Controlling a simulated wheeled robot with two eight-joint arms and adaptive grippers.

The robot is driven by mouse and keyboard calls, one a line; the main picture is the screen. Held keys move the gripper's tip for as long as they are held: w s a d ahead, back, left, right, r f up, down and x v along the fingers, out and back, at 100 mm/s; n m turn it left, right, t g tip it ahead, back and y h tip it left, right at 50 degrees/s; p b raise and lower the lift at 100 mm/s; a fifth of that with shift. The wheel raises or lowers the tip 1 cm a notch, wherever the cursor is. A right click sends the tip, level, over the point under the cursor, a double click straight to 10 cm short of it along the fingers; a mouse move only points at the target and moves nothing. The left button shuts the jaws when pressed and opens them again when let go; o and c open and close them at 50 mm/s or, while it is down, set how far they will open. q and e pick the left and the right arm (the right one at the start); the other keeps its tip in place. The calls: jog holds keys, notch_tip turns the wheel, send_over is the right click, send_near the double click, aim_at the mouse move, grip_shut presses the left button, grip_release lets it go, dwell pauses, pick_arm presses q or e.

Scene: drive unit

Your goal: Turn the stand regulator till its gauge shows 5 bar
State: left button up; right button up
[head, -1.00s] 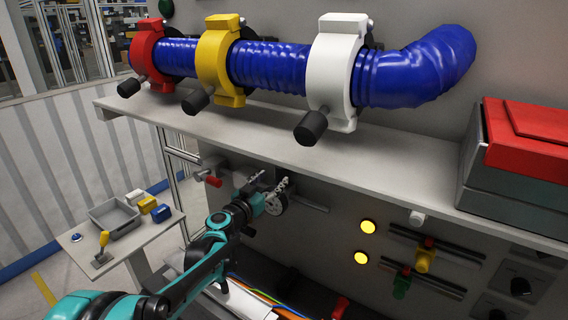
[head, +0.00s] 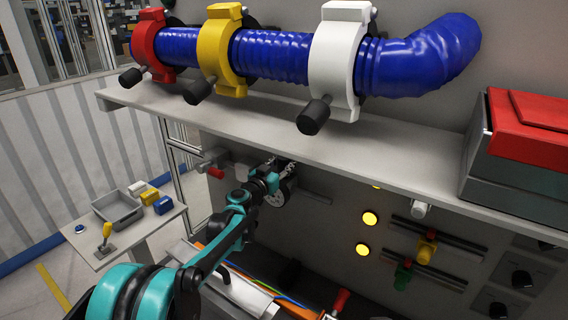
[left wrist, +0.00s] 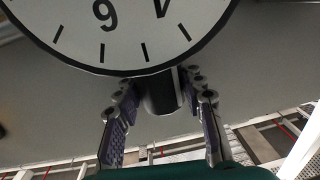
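The gauge (left wrist: 130,30) fills the top of the left wrist view. Its white dial is cut off by the frame; a few digits and tick marks show, but no needle, so I cannot read the pressure. Below the dial is a dark round regulator knob (left wrist: 162,97). My left gripper (left wrist: 160,80) is open, with one finger on each side of the knob. The right fingertip looks very close to it; contact is unclear. In the head view my left gripper (head: 278,178) is at the wall under the shelf and partly hides the gauge (head: 287,192). My right gripper is out of view.
A shelf (head: 340,160) juts out above the gripper, carrying a blue hose in red, yellow and white clamps. A red-handled valve (head: 214,172) is left of the gripper. Cables and a tray lie below. Yellow lamps and small valves sit to the right. A side table stands left.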

pick_arm(q)
jog(key=shift+a+m+g+h, duration=0.1)
jog(key=shift+m+g+h, duration=0.3)
jog(key=shift+h, duration=0.1)
jog(key=shift+m+h, duration=0.3)
jog(key=shift+h, duration=0.1)
jog(key=o, duration=1.2)
jog(key=v, duration=1.2)
jog(key=shift+r, duration=0.25)
